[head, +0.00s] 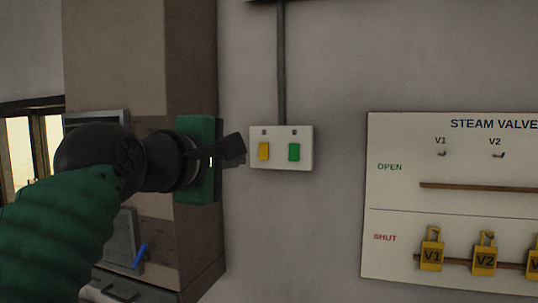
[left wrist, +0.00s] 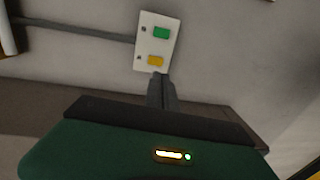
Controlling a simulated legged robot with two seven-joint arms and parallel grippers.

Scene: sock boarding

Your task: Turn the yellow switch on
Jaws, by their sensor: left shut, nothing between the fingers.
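A white switch plate (head: 281,163) on the grey wall carries a yellow switch (head: 264,151) on its left and a green switch (head: 294,152) on its right. My left gripper (head: 242,148) is shut and empty, its fingertips just left of the plate in the head view. In the left wrist view the plate (left wrist: 146,48) shows with the yellow switch (left wrist: 155,60) closest to the fingertips (left wrist: 160,76) and the green switch (left wrist: 161,32) beyond it. I cannot tell whether the fingertips touch the plate. My right gripper is not in view.
A conduit (head: 281,70) runs up the wall from the plate. A steam valve board (head: 450,200) with yellow tags hangs to the right. A brown pillar (head: 140,60) stands behind my left arm. The wall between plate and board is bare.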

